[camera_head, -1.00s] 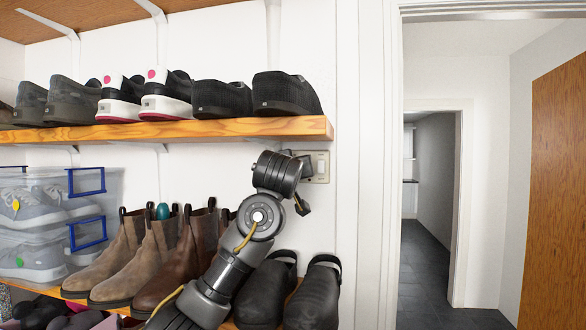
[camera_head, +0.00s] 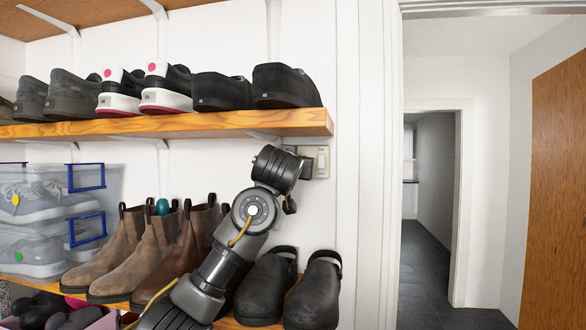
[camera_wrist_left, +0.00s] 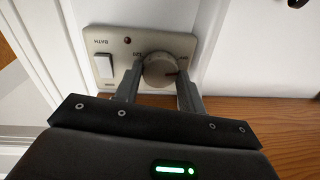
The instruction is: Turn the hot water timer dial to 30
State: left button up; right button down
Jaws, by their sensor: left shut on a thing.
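The hot water timer dial (camera_wrist_left: 160,70) is a round grey knob on a beige wall plate (camera_wrist_left: 122,42), seen in the left wrist view. My left gripper (camera_wrist_left: 160,84) is shut on the dial, one finger on each side of it. The dial's scale is too small and partly covered, so I cannot read its setting. In the head view the wall plate (camera_head: 322,161) shows just below the right end of the upper shelf; my left wrist hides the dial there. My right gripper is not in view.
A wooden shelf (camera_head: 200,125) with several shoes runs just above my left wrist. Boots (camera_head: 138,250) and black clogs (camera_head: 316,292) stand below, close to my left arm. Clear plastic boxes (camera_head: 40,215) are at left. A doorway opens at right.

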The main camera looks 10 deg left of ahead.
pick_arm(q)
jog(key=m, duration=0.7)
jog(key=m+h, duration=0.1)
jog(key=m, duration=0.6)
jog(key=m+h+b, duration=0.1)
jog(key=m, duration=0.6)
jog(key=shift+a, duration=0.25)
jog(key=o, duration=1)
jog(key=shift+m, duration=0.3)
jog(key=shift+c, duration=0.2)
